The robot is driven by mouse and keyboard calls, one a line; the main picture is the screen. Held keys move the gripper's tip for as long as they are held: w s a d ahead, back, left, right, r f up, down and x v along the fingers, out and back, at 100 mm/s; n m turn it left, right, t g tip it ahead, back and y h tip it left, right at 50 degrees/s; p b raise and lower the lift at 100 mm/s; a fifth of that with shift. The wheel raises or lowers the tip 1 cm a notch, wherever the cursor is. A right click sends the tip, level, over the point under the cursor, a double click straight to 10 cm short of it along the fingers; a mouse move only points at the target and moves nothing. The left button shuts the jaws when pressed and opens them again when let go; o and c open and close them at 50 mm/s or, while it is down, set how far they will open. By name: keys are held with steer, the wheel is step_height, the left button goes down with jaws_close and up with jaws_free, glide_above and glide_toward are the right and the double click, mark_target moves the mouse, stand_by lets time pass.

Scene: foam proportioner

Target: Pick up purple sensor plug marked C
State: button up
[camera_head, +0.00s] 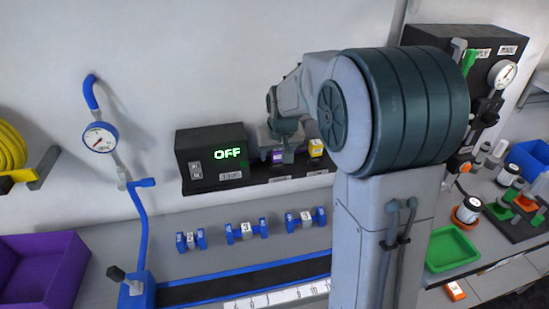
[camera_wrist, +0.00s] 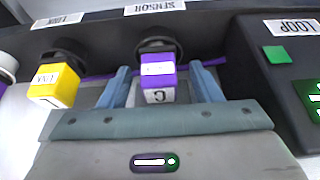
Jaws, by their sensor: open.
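The purple sensor plug (camera_wrist: 157,80) shows in the wrist view with a white label and a C on its lower face, which appears upside down. It sits at the dark round socket (camera_wrist: 158,46) under the SENSOR label. My gripper (camera_wrist: 160,68) is open, with one blue-grey finger on each side of the plug and a visible gap on both sides. In the head view, the purple plug (camera_head: 277,157) is partly hidden by my gripper (camera_head: 286,153).
Blue numbered holders (camera_head: 246,231) lie on the bench below.

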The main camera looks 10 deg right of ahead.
steer(key=shift+c, duration=0.4)
steer(key=c, duration=1)
steer(key=shift+r, duration=0.1)
steer(key=shift+c, duration=0.2)
